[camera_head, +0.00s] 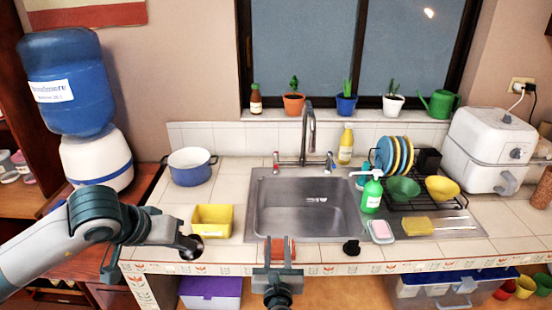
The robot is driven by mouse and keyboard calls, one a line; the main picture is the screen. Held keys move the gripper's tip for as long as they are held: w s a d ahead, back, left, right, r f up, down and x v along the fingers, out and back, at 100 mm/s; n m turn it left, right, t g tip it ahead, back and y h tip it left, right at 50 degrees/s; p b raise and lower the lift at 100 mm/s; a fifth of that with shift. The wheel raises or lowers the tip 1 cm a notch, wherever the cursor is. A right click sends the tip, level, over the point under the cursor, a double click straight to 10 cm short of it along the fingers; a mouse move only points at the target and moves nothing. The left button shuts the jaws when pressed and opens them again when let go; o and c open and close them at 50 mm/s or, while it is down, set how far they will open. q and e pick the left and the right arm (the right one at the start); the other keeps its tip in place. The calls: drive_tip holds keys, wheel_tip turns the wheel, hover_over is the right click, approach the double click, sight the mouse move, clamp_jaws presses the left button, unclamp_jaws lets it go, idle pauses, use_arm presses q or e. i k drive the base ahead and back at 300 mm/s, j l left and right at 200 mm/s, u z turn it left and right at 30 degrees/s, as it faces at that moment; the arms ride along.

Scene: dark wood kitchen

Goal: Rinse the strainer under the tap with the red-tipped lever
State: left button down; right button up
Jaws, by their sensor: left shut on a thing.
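My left gripper (180,242) is over the counter's front left, just in front of the yellow tub. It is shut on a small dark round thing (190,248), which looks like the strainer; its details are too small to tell. The tap (308,132) stands behind the steel sink (305,207). Its red-tipped lever (276,160) is on the left and a blue-tipped lever (330,160) on the right. I cannot make out any water running. My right gripper (279,246) is at the sink's front edge, fingers apart, with an orange-red patch showing between them.
A yellow tub (212,220) and blue pot (191,167) stand left of the sink. A green soap bottle (371,193), pink sponge (381,230) and dish rack (415,195) stand right. A small black thing (351,247) lies at the front edge. The basin looks clear.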

sight(276, 154)
drive_tip(key=i, duration=0.95)
